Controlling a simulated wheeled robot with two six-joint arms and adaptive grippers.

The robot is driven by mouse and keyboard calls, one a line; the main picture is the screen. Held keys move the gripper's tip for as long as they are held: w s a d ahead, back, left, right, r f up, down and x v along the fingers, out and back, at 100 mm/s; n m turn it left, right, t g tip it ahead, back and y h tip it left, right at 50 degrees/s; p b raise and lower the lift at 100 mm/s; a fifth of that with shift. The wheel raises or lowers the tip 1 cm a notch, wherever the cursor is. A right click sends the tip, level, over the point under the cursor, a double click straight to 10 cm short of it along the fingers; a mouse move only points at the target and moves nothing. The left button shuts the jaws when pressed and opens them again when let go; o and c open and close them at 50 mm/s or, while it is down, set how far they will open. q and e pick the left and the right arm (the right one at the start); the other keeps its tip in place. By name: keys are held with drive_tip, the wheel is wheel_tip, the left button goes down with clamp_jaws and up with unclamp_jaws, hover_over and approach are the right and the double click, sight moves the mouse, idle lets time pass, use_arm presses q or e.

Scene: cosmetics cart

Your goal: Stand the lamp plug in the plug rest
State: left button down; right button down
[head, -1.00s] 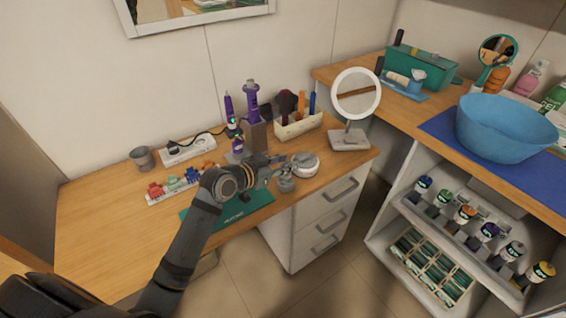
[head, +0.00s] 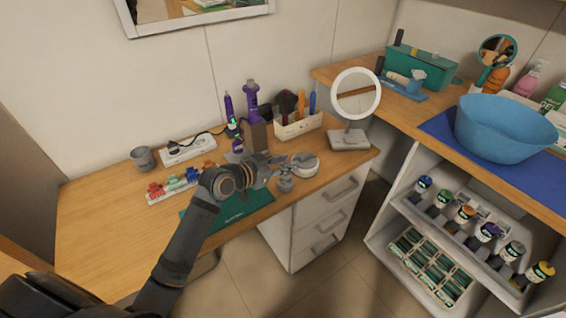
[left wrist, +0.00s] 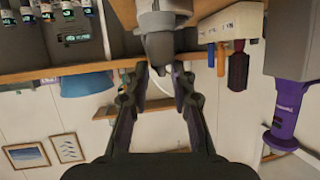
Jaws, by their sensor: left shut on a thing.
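My left gripper (head: 284,161) reaches over the right part of the wooden desk. In the left wrist view its fingers (left wrist: 160,70) are closed about a dark grey piece (left wrist: 158,45), which looks like the lamp plug; the fingers partly hide it. Beyond it is a paler grey round body (left wrist: 162,18) that may be the plug rest; whether the two touch is unclear. In the head view a small grey stand (head: 285,184) and a pale round piece (head: 305,164) are close to the gripper. The ring lamp (head: 350,133) stands behind, to the right. My right gripper is out of view.
A tool box (head: 297,126) with brushes and purple hair tools (head: 252,98) stand behind the gripper. A power strip (head: 188,149), a cup (head: 143,158), colored clips (head: 180,183) and a green mat (head: 225,212) are on its left. The desk's left front (head: 105,230) is clear.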

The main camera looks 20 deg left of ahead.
sight(283, 175)
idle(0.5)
use_arm(q)
drive_tip(key=shift+f, duration=0.1)
drive_tip(key=shift+f+b, duration=0.3)
drive_tip(key=shift+f, duration=0.05)
drive_tip(key=shift+f+b, duration=1)
drive_tip(key=shift+f, duration=0.35)
drive_tip(key=c, duration=1.1)
unclamp_jaws()
drive_tip(key=shift+o, duration=0.2)
